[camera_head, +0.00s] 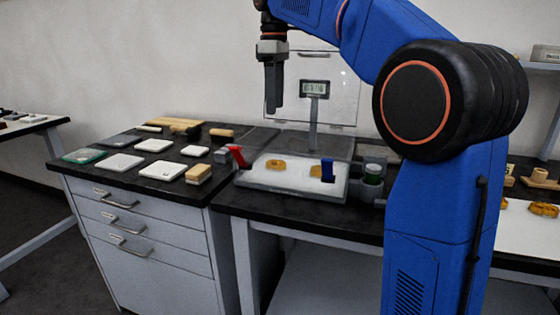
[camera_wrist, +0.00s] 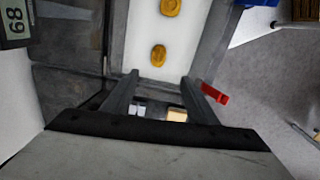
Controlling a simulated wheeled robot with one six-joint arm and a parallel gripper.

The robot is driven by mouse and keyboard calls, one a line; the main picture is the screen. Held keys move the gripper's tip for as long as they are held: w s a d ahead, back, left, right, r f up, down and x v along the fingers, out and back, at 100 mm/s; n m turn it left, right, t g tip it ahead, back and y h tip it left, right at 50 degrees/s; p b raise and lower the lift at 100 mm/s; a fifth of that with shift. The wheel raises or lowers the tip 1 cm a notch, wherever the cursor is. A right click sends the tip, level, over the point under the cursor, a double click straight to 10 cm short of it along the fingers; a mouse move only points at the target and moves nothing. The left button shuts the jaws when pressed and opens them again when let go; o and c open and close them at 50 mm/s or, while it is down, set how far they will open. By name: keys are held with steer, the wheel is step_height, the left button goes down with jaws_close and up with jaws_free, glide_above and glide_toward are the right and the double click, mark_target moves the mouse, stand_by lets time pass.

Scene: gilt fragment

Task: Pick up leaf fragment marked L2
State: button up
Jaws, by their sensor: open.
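Two small gold fragments lie apart on a white-topped tray (camera_head: 300,183) in the head view, the left one (camera_head: 276,164) and the right one (camera_head: 317,171), beside a blue clamp. In the wrist view, one gold fragment (camera_wrist: 158,56) lies beyond my fingertips and another (camera_wrist: 171,7) is near the top edge. No marking is legible, so I cannot tell which is L2. My gripper (camera_head: 273,108) hangs above and behind the tray, pointing down. In the wrist view my gripper (camera_wrist: 160,80) has its fingers spread, with nothing between them.
A red clamp (camera_head: 236,155) and a blue clamp (camera_head: 327,170) stand at the tray. A display on a post (camera_head: 313,113) rises behind it. Flat samples and blocks (camera_head: 198,174) cover the left counter. More gold pieces (camera_head: 543,209) lie on the right bench.

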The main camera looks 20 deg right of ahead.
step_height(320, 180, down, 17)
steer(key=shift+w+f, duration=0.15)
steer(key=c, duration=1.1)
